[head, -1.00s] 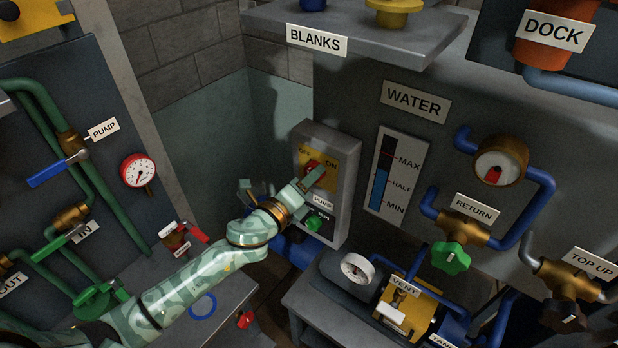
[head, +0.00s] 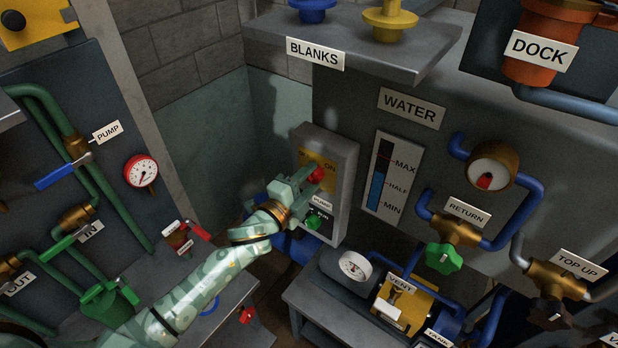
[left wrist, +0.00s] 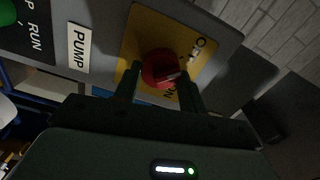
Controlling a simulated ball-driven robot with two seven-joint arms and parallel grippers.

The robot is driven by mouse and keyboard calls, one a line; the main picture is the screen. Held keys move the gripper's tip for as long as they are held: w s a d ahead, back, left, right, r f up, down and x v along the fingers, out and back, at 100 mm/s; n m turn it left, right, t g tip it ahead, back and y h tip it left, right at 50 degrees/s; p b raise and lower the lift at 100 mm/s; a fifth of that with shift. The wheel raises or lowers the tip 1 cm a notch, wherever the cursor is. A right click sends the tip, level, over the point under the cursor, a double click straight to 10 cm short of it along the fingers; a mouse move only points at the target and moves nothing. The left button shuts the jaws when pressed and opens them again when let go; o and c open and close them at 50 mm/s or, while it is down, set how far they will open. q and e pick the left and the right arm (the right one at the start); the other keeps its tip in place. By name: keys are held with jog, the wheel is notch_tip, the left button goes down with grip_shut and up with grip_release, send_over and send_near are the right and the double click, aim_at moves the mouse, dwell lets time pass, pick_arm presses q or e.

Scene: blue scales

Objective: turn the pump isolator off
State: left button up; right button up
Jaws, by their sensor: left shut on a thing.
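The pump isolator is a red rotary knob (head: 317,174) on a yellow plate (left wrist: 143,34) marked OFF and ON, on the front of a grey box (head: 345,165). The box carries a PUMP label (head: 321,201). My left gripper (head: 306,178) is at the knob and shut on it. In the left wrist view the red knob (left wrist: 160,68) sits between the two dark fingers. A pale mark on the knob lies on the side near the ON lettering; its exact setting is hard to tell. In the head view my gripper hides part of the plate. My right gripper is not in view.
The BLANKS shelf (head: 400,60) juts out above. A WATER gauge panel (head: 390,180) is to the right, and the VENT pump bench (head: 320,300) stands below right.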

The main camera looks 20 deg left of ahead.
pick_arm(q)
jog(key=shift+f, duration=0.1)
dwell(0.5)
jog(key=o, duration=1)
jog(key=b+v, duration=0.2)
jog(key=v, duration=1.4)
jog(key=shift+s+b, duration=0.2)
jog(key=shift+b, duration=0.2)
jog(key=shift+n, duration=0.3)
